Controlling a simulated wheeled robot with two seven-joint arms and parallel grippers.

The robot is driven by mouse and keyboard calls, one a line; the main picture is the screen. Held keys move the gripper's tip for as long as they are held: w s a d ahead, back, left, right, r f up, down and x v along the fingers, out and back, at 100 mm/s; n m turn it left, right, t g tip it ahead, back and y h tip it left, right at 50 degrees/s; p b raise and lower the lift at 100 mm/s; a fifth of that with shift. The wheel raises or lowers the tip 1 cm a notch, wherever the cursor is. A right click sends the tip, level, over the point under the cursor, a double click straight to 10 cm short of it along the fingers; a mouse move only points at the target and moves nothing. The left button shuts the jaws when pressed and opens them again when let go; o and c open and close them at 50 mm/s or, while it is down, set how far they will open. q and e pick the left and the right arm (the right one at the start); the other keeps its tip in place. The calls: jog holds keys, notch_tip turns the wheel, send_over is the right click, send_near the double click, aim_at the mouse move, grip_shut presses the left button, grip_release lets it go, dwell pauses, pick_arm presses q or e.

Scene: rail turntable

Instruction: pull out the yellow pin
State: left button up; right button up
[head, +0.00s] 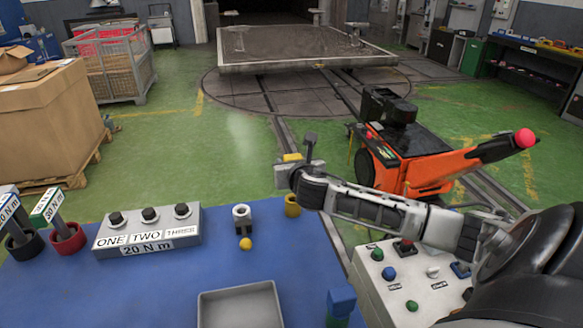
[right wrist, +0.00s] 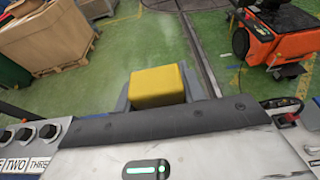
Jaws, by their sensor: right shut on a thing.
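My right gripper (head: 298,172) is shut on a yellow block (head: 291,157), which shows between the fingers in the right wrist view (right wrist: 158,86). The gripper is above the far edge of the blue table. No pin shaft shows below the block; whether it is the head of the yellow pin I cannot tell. A yellow cup (head: 292,206) stands on the table just below the gripper in the picture. A small yellow ball (head: 245,244) sits at the front of a grey fixture with a round top (head: 242,215). My left gripper is not in view.
The blue table (head: 120,285) carries a grey box with several black knobs (head: 148,230), a grey tray (head: 240,305) and handled tools in cups at the left. A button panel (head: 400,285) is at the right. An orange machine (head: 400,165) stands on the floor beyond.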

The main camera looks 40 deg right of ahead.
jog(key=shift+r, duration=0.2)
jog(key=shift+r, duration=2.45)
